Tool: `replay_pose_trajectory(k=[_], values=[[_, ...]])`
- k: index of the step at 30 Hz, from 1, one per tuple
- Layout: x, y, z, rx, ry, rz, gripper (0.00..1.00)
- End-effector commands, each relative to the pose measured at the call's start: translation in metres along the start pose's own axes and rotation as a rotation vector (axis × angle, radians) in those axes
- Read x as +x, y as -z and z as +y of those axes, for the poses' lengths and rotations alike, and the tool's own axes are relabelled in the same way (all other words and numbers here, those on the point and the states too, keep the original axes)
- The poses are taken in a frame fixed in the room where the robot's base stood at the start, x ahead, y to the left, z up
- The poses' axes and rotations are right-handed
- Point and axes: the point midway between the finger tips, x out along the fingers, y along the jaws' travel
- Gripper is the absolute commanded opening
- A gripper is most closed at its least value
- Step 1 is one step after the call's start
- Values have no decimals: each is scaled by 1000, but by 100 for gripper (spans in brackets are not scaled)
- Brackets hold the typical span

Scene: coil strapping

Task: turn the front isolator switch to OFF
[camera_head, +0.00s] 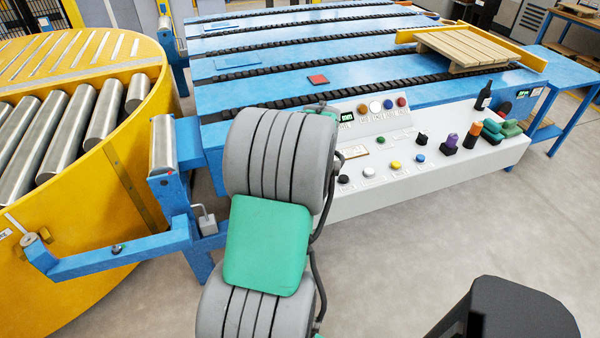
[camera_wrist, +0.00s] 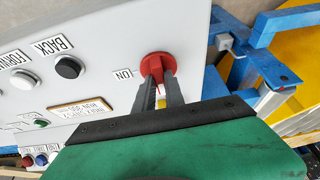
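The isolator switch (camera_wrist: 157,62) is a round red knob on the pale panel face, seen in the wrist view beside a printed "ON" label. My gripper (camera_wrist: 159,78) is right at it. Its two dark fingers are apart, with their tips overlapping the red knob and a red part between them. I cannot tell if they press on it. A little yellow shows below the knob between the fingers. In the head view my own arm hides both the switch and my gripper.
The panel (camera_head: 430,177) carries several buttons, including a black "BACK" button (camera_wrist: 69,67), with dark and colored objects standing at its right end. Blue framework (camera_head: 175,190) and a yellow roller drum (camera_head: 70,200) stand left of my arm.

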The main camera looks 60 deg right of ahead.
Motion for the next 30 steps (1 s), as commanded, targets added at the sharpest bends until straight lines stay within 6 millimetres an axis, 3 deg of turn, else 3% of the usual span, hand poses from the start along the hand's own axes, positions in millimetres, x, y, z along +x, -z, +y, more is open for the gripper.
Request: replay_pose_trajectory(k=[7,16,25,30], values=[[0,0,0,1,0,0,35],[-3,0,0,1,-1,1,35],[-58,1,1,2,-3,4,35],[-77,0,0,1,-1,1,35]])
